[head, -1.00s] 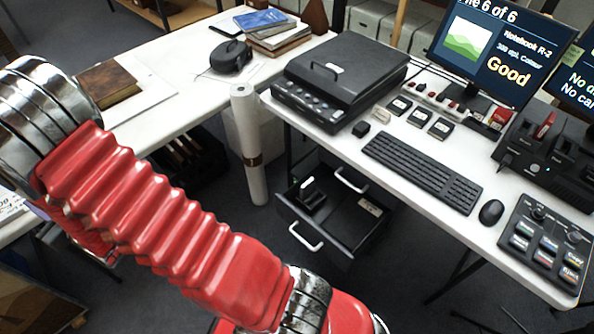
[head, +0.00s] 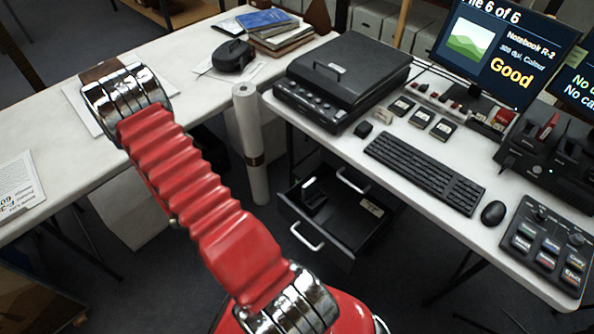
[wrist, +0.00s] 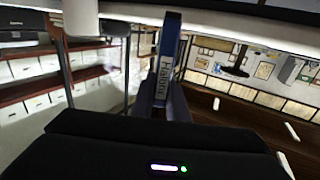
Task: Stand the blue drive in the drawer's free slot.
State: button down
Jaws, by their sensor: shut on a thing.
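The blue drive (wrist: 170,45) stands upright in the wrist view, with a pale label reading roughly "Halcro" on its narrow side. My gripper (wrist: 163,95) is shut on its lower part in that view. The gripper and the drive do not show in the head view. The black drawer (head: 301,235) is pulled open under the right desk in the head view. A dark block with a pale end stands at its left, and a small tan label lies at its right. I cannot make out the free slot clearly.
The white desk (head: 480,235) above the drawer carries a flat black scanner (head: 345,75), a keyboard (head: 424,172) and a mouse (head: 493,212). A white paper roll (head: 250,140) stands left of the drawer. Open floor lies in front of it.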

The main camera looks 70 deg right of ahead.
jog(key=s+d+f+m+g+h, duration=0.3)
jog(key=s+d+f+m+g, duration=0.15)
jog(key=s+d, duration=0.6)
jog(key=s+d+f+m+g, duration=0.2)
jog(key=s+f+g, duration=0.1)
jog(key=s, duration=0.7)
jog(key=s+d+f+m+g, duration=0.2)
jog(key=s+g, duration=0.4)
jog(key=s, duration=0.5)
jog(key=s+d+f+m+g, duration=0.3)
jog(key=s+f+m+g, duration=0.1)
jog(key=s, duration=0.7)
jog(key=shift+f+g, duration=0.45)
jog(key=shift+f, duration=0.15)
jog(key=shift+f, duration=0.2)
